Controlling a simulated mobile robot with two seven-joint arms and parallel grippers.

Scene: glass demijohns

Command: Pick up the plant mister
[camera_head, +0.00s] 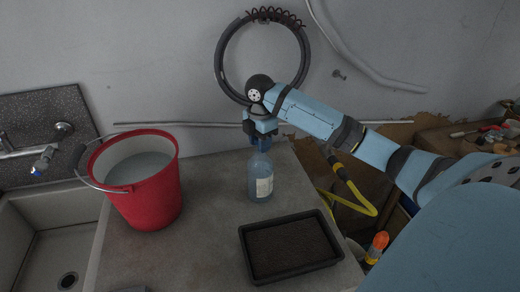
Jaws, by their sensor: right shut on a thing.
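The plant mister (260,177) is a bluish bottle with a pale label, upright at the back of the grey counter. My right gripper (262,140) is over its top and shut on it. The gripper hides most of the mister's head. I cannot tell whether the bottle's base touches the counter. My left gripper is not in view.
A red bucket (152,199) of water stands left of the mister. A black tray (289,247) of dark soil lies in front of it. A sink (55,240) with a tap is at the far left. A coiled hose (222,55) hangs on the wall.

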